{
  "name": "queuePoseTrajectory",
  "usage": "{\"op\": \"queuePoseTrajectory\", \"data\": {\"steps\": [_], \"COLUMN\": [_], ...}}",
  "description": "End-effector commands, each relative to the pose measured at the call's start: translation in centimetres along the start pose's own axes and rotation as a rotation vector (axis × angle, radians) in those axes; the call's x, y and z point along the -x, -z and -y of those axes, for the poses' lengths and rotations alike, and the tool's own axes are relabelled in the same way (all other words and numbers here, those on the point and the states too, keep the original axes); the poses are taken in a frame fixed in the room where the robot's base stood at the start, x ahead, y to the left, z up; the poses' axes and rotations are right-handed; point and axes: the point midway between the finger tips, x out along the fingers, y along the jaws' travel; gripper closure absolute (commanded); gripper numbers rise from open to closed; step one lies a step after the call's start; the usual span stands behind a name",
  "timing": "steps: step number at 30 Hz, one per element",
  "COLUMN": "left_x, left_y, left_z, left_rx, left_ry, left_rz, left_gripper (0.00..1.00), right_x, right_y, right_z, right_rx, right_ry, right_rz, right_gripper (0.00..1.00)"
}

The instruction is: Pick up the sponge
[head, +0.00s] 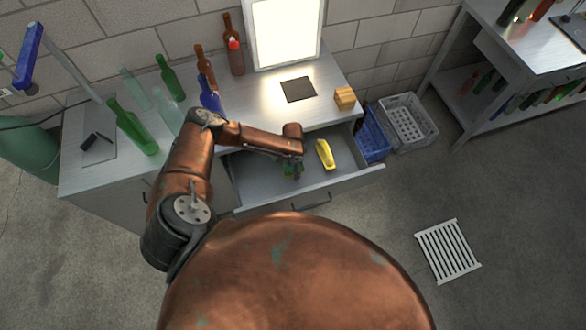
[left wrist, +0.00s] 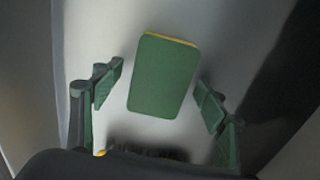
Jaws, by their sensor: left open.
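The sponge (left wrist: 163,75) shows in the left wrist view as a green-faced rectangular block with a yellow edge along its far side. It lies on a pale grey surface, between my left gripper's two fingers and apart from both. My left gripper (left wrist: 160,96) is open and empty, with green fingertips. In the head view my left gripper (head: 291,171) points down into the open drawer (head: 255,190) under the metal counter. There I cannot make out the sponge, and the gripper and arm cover part of the drawer. My right gripper is not in view.
A yellow object (head: 325,154) lies in the drawer right of my gripper. Several bottles, including a green bottle (head: 132,127), stand on the counter (head: 250,115) behind my arm. A wooden block (head: 345,98) sits near its right end. Blue (head: 371,140) and grey (head: 408,122) crates stand right of the drawer.

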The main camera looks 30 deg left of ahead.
Motion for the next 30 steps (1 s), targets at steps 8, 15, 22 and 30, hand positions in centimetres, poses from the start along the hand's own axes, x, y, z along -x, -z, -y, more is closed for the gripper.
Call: {"op": "queuePoseTrajectory", "data": {"steps": [8,15,22,30], "left_x": [0.04,0.05,0.05,0.71], "left_y": [-0.11,-0.13,-0.14,-0.11], "left_z": [0.04,0.05,0.05,0.07], "left_rx": [0.002,0.002,0.002,0.002], "left_ry": [0.000,0.000,0.000,0.000], "left_rz": [0.000,0.000,0.000,-0.001], "left_gripper": [0.45,0.61,0.62,0.62], "right_x": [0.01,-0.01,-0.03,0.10], "right_y": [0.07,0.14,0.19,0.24], "right_z": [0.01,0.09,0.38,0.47], "right_rx": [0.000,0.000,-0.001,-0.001], "right_ry": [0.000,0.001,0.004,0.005], "right_rz": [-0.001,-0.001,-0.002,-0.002], "right_gripper": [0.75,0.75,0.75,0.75]}}
